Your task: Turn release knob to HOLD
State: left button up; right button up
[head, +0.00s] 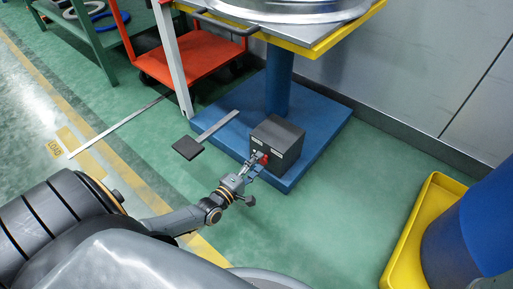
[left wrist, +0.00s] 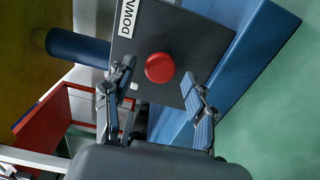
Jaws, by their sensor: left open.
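The release knob is a round red knob (head: 264,158) on the front of a dark grey box (head: 277,143), which sits on a blue base plate. In the left wrist view the red knob (left wrist: 159,67) stands out from the box face, beside a white label reading "DOWN" (left wrist: 127,18), cut off by the frame edge. A small white mark shows near the knob; I cannot read it. My left gripper (head: 257,165) is open in front of the box. In the left wrist view its fingers (left wrist: 150,88) lie on either side of the knob, with visible gaps. My right gripper is not in view.
A blue column (head: 280,80) rises behind the box to a yellow-edged table (head: 318,47) holding a metal ring. A black pedal (head: 187,148) on a flat lever is left of the box. A red cart (head: 190,62) stands behind. A yellow tray (head: 408,232) is at right; green floor between is clear.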

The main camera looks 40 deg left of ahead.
pick_arm(q)
jog(key=s+a, duration=0.1)
jog(key=s, duration=1.1)
